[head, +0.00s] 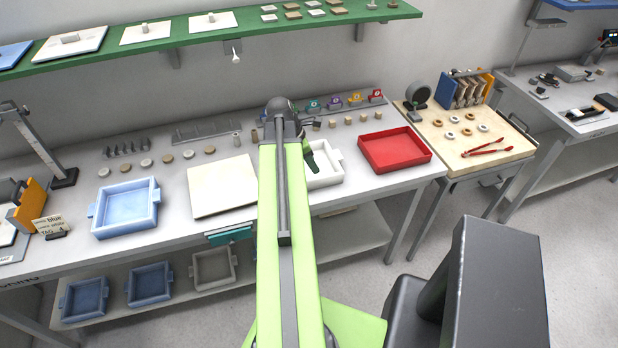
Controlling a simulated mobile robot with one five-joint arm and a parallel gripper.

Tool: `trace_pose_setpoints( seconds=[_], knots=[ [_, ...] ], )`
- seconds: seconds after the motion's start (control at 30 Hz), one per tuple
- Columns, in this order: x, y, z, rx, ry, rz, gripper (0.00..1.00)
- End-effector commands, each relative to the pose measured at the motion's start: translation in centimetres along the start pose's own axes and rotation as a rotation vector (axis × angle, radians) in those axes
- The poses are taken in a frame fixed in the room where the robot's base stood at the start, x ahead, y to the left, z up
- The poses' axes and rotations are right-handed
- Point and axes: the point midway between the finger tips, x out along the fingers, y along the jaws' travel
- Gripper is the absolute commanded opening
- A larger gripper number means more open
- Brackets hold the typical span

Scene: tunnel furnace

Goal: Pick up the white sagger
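The white sagger (328,180) is a shallow square tray with side handles. It sits on the grey workbench, just right of my arm and left of the red tray. My arm covers its left part. A dark part of my gripper (309,158) shows beside my arm, over the left side of the sagger. The rest of the gripper is hidden behind the arm. I cannot tell whether it touches the sagger, or whether it is open or shut.
A red tray (394,149) lies close right of the sagger. A cream board (222,185) and a light blue sagger (126,206) lie to the left. Small blocks (348,120) and coloured tags (335,103) line the back. A green shelf (190,36) hangs above.

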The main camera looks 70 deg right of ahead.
Motion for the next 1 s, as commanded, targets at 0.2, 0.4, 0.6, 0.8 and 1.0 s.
trace_pose_setpoints(
  seconds=[0.2,0.4,0.6,0.8,1.0],
  knots=[
    [4.2,0.0,-0.2,0.002,0.000,-0.001,0.39],
    [4.3,-0.1,-0.2,0.001,0.000,0.000,0.39],
    [7.3,-0.4,-1.4,0.002,0.000,0.000,0.39],
    [9.4,-0.4,-1.3,0.002,0.000,-0.001,0.39],
    [9.1,-0.4,-1.1,0.002,0.000,0.000,0.38]
  ],
)
